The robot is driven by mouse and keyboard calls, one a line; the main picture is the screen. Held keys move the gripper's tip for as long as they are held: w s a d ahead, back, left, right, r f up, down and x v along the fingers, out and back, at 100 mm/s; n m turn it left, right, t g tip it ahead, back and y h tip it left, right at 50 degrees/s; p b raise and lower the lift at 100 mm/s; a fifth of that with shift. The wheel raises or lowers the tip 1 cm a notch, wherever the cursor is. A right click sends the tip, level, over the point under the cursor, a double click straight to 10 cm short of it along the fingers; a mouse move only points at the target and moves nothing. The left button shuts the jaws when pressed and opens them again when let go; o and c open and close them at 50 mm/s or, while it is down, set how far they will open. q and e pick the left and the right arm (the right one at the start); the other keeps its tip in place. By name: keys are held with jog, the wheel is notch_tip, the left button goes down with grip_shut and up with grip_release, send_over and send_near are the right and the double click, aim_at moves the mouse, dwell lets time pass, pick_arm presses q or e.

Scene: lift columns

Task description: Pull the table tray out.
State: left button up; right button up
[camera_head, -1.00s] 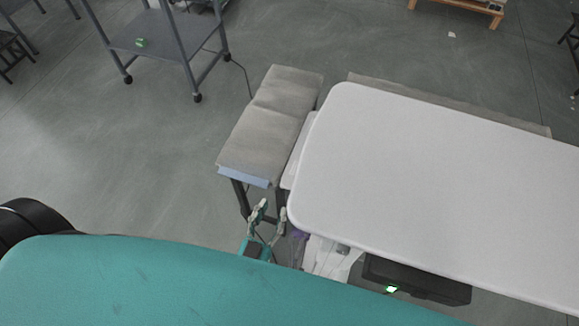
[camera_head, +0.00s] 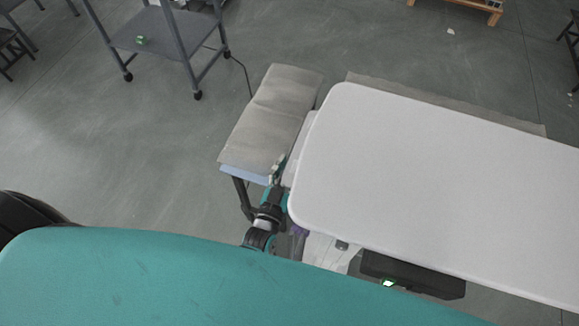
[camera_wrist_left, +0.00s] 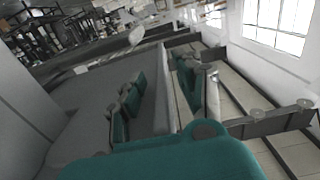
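The white table (camera_head: 430,190) fills the right of the head view. The table tray (camera_head: 293,165) shows as a thin pale strip sticking out from under the table's left end. My left gripper (camera_head: 278,172) is at that strip, between the table and the padded bench, partly hidden by its own arm. In the left wrist view, the teal-padded fingers (camera_wrist_left: 158,92) stand apart, with the edge of a flat grey panel, apparently the tray, running between them. I cannot see firm contact on both sides. My right gripper is not in view.
A grey padded bench (camera_head: 272,115) stands close to the table's left end. A black box (camera_head: 415,275) with a green light is under the table's near edge. A wheeled cart (camera_head: 165,40) stands at the back left. Open floor lies left of the bench.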

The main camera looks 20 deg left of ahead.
pick_arm(q)
grip_shut()
jog(key=shift+a, duration=0.1)
jog(key=a, duration=1.6)
jog(key=shift+w+a, duration=0.3)
grip_release()
jog(key=s, duration=1.2)
jog(key=shift+a, duration=0.15)
